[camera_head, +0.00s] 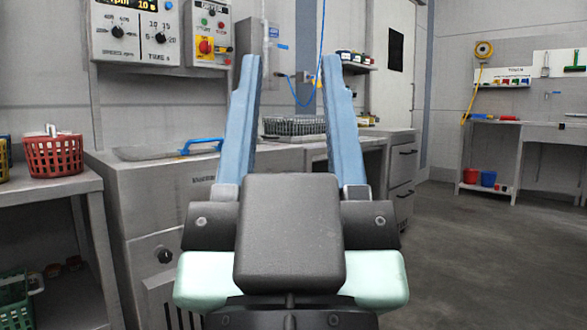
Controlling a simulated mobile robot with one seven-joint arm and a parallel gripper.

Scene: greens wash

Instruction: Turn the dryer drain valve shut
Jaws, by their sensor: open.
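My gripper (291,62) fills the middle of the view, with its two long blue fingers apart and nothing visible between them. Behind it stands a steel machine (150,210), seemingly the dryer, with a lid (150,152) and a blue handle (200,145) on top. A small round dark fitting (164,255) sits low on its front, left of my gripper and apart from it. It may be the drain valve, but its position, open or shut, is too small to tell. My gripper hides part of the machine's front.
A red basket (54,153) stands on a left shelf unit (45,190). Control panels (135,30) with knobs and a red switch (206,46) hang above the machine. A wire basket (293,126) stands on the counter behind. The floor (480,250) at right is clear.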

